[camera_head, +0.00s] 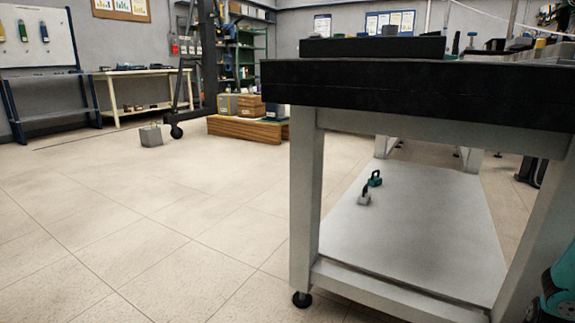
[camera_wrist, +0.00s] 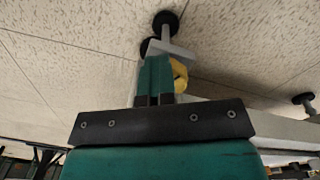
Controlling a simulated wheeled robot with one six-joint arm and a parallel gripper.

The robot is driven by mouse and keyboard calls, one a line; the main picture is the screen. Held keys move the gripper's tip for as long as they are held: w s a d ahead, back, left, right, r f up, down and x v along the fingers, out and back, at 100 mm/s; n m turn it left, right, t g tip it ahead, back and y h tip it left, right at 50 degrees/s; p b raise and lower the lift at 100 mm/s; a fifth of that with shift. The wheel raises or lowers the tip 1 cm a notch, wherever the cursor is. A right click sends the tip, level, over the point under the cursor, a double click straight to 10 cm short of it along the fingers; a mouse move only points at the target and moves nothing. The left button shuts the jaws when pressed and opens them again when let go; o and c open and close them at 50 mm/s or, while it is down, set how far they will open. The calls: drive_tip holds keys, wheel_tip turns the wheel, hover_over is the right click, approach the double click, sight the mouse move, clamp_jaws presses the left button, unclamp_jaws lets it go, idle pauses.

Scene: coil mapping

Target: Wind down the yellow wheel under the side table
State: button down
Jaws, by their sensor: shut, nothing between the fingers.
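The side table (camera_head: 415,85) has a thick black top, light grey legs and a low shelf. A black levelling foot (camera_head: 302,299) is under its near left leg; the yellow wheel does not show in the head view. In the wrist view, the yellow wheel (camera_wrist: 181,75) shows as a curved piece just right of the teal fingertips, partly hidden behind them. Black feet (camera_wrist: 165,22) lie beyond the tips. My gripper (camera_wrist: 156,58) is shut and empty, its fingers side by side. I cannot tell whether they touch the wheel.
A grey block (camera_head: 151,136) and a wooden platform (camera_head: 245,128) are on the floor farther back. The tiled floor (camera_head: 130,230) left of the table is clear.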

drive_tip(key=shift+s+a+f+y, duration=0.2)
drive_tip(key=shift+a+f+y, duration=0.1)
drive_tip(key=shift+a+f, duration=0.5)
wheel_tip(320, 180, up, 6)
drive_tip(key=p, duration=0.6)
drive_tip(key=shift+s+d+r+p, duration=0.2)
drive_tip(key=shift+s+r+p, duration=0.05)
drive_tip(key=shift+s+p, duration=0.1)
drive_tip(key=shift+w, duration=0.1)
